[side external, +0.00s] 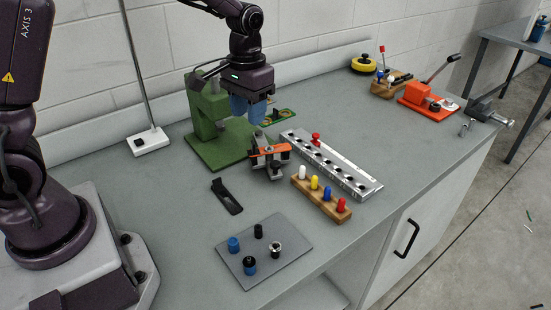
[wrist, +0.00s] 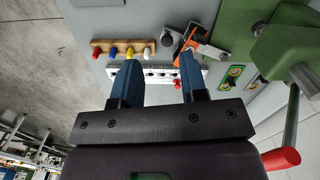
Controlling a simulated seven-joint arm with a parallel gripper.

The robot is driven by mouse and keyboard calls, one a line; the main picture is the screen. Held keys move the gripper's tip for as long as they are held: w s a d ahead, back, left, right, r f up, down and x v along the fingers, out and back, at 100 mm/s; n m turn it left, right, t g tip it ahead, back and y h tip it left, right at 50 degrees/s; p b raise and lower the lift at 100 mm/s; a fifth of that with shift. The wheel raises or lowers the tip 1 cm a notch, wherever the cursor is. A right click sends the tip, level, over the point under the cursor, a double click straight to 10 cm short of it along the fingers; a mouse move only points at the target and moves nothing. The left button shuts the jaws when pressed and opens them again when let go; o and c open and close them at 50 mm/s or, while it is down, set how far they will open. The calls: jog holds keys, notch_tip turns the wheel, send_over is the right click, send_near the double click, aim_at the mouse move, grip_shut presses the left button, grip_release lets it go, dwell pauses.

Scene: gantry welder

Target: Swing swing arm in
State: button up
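An orange arm (side external: 270,151) lies across a grey bracket (side external: 268,168) in front of the green machine (side external: 208,122). I take it as the swing arm, but cannot tell for sure. The orange arm also shows in the wrist view (wrist: 210,49), just past my right finger. My gripper (side external: 248,120) points down above the machine's green base, a little left of and above the orange arm. In the wrist view my gripper (wrist: 158,60) has its two blue fingers wide apart with nothing between them. My right finger hides part of the bracket there.
A silver rail with holes (side external: 335,163) and a wooden block with coloured pegs (side external: 321,197) lie to the right. A black part (side external: 227,196) and a grey plate with knobs (side external: 290,242) are nearer. A red-tipped lever (wrist: 281,158) shows at the wrist view's lower right.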

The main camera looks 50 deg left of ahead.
aim_at(275, 163)
jog(key=w+a+f+n, duration=0.1)
jog(key=w+a+f, duration=0.1)
jog(key=w+f, duration=0.45)
jog(key=shift+n, duration=0.3)
jog(key=f, duration=0.3)
jog(key=w+f, duration=0.1)
jog(key=f, duration=0.6)
jog(key=shift+w+d+f, duration=0.15)
jog(key=shift+f, duration=0.25)
grip_shut()
